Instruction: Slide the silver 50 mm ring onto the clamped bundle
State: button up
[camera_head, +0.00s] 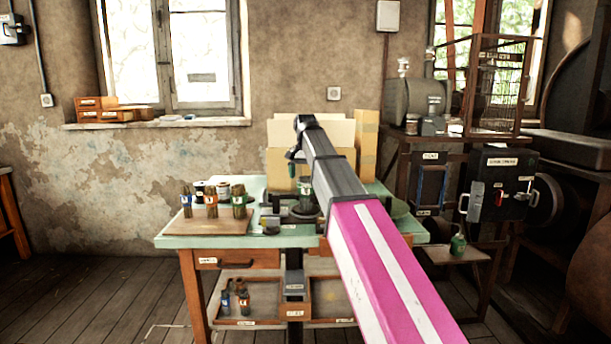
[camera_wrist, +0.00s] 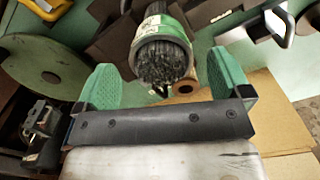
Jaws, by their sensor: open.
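My gripper (camera_wrist: 163,85) is open in the wrist view, with a green fingertip on each side. A dark bristly bundle (camera_wrist: 163,62) with a green and cream band shows between and beyond the fingertips, its end facing the camera. Gaps show on both sides, and nothing is seen gripped. In the head view a bundle with a green and white band (camera_head: 305,187) stands at the table's middle, just below the end of my arm. The clamp around it is not clear. I cannot make out the silver 50 mm ring for certain in either view.
Several banded bundles (camera_head: 211,200) stand on a brown board (camera_head: 190,228) at the table's left, with small round pieces (camera_head: 222,188) behind. Cardboard panels (camera_head: 280,170) stand behind the work spot. A green disc (camera_wrist: 45,62) and a silver-edged part (camera_wrist: 278,26) flank the bundle.

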notch_tip(320, 180, up, 11)
jog(key=shift+f, duration=0.15)
dwell(0.7)
